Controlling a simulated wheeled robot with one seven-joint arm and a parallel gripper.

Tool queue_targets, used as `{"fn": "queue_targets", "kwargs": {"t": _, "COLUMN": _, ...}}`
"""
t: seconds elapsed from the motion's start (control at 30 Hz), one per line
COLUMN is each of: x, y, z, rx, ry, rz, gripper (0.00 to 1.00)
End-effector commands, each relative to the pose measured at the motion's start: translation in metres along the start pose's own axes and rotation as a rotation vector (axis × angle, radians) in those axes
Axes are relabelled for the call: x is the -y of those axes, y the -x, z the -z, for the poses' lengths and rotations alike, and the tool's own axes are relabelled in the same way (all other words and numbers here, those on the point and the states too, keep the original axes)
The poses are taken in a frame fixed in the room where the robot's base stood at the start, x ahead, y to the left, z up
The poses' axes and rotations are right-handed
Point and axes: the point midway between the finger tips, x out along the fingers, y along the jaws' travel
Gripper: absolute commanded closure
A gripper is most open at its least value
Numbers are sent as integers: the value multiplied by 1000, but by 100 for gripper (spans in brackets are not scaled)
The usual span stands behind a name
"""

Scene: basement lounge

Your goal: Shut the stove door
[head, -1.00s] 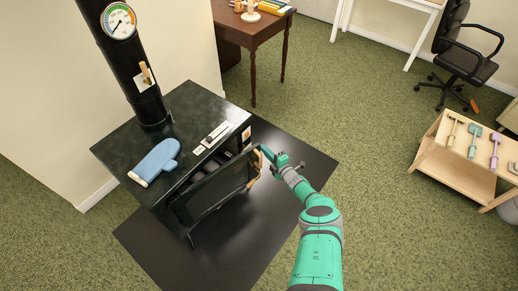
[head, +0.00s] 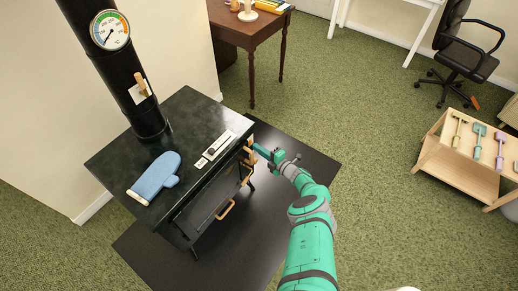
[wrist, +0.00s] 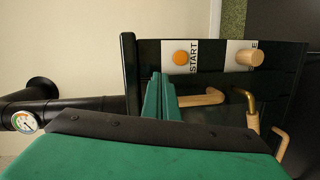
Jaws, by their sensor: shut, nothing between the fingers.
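The black stove (head: 206,120) stands left of centre in the head view. Its dark door (head: 205,200), with a wooden handle (head: 226,210), lies close along the front below the top's edge. I cannot tell whether it is fully closed. My gripper (head: 258,152) is shut and empty at the right end of the stove front, near small wooden parts. In the wrist view, my green fingers (wrist: 163,97) are together beside a wooden peg (wrist: 202,98). A brass hook (wrist: 245,98) and a wooden handle (wrist: 281,143) show to their right. Contact is unclear.
A blue mitt (head: 155,177) lies on the stove top. The black flue pipe (head: 128,85) rises at the back. A dark floor mat (head: 270,215) lies under the stove. A brown table (head: 250,30) and a wooden rack (head: 455,165) stand clear.

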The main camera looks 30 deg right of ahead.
Motion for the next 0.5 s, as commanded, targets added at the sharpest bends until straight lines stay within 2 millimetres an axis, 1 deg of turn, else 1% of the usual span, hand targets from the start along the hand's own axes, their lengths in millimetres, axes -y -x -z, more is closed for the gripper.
{"fn": "queue_targets", "kwargs": {"t": 0.27, "x": 0, "y": 2, "z": 0, "rx": 0, "ry": -1, "rz": -1, "gripper": 100}}
{"fn": "queue_targets", "kwargs": {"t": 0.37, "x": -1, "y": 6, "z": -1, "rx": 1, "ry": -2, "rz": -2, "gripper": 100}}
{"fn": "queue_targets", "kwargs": {"t": 0.5, "x": -1, "y": 17, "z": -3, "rx": 2, "ry": -3, "rz": -3, "gripper": 100}}
